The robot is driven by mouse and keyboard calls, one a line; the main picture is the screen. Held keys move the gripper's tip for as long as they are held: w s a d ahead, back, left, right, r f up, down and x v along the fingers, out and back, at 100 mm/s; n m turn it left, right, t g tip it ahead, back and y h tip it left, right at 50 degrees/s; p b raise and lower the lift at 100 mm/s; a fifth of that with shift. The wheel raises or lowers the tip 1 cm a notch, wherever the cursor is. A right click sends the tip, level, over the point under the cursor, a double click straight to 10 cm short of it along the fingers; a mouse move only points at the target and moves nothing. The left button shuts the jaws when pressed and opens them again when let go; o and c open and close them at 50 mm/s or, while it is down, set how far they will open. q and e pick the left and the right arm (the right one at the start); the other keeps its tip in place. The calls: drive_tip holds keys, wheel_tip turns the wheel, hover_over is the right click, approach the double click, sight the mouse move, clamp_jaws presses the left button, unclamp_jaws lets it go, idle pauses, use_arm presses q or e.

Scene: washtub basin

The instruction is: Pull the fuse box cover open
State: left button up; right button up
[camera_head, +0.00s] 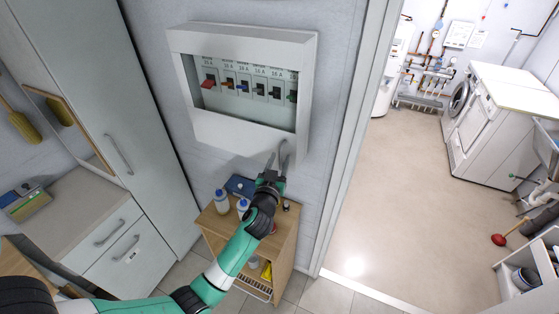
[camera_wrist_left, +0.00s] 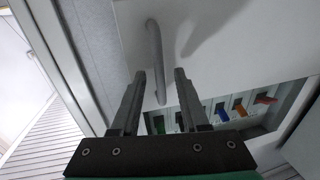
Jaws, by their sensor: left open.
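The white fuse box (camera_head: 244,140) is mounted on the wall in the head view. Its cover is shut, and a window in it shows a row of breakers (camera_head: 258,88) with coloured levers. My left gripper (camera_head: 277,160) is at the cover's lower right corner, with its fingers open and pointing at the cover. In the left wrist view, the grey bar handle (camera_wrist_left: 155,55) on the cover appears between the two open fingertips (camera_wrist_left: 160,76). I cannot tell whether the fingers touch it. In the head view the gripper partly hides the handle.
A small wooden shelf (camera_head: 285,235) with bottles (camera_head: 222,202) stands below the fuse box. A tall grey cabinet (camera_head: 85,80) and drawers (camera_head: 110,245) are to the left. A doorway on the right opens onto clear floor (camera_head: 390,190) and a washing machine (camera_head: 461,98).

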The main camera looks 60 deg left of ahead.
use_arm(q)
clamp_jaws()
idle(1.4)
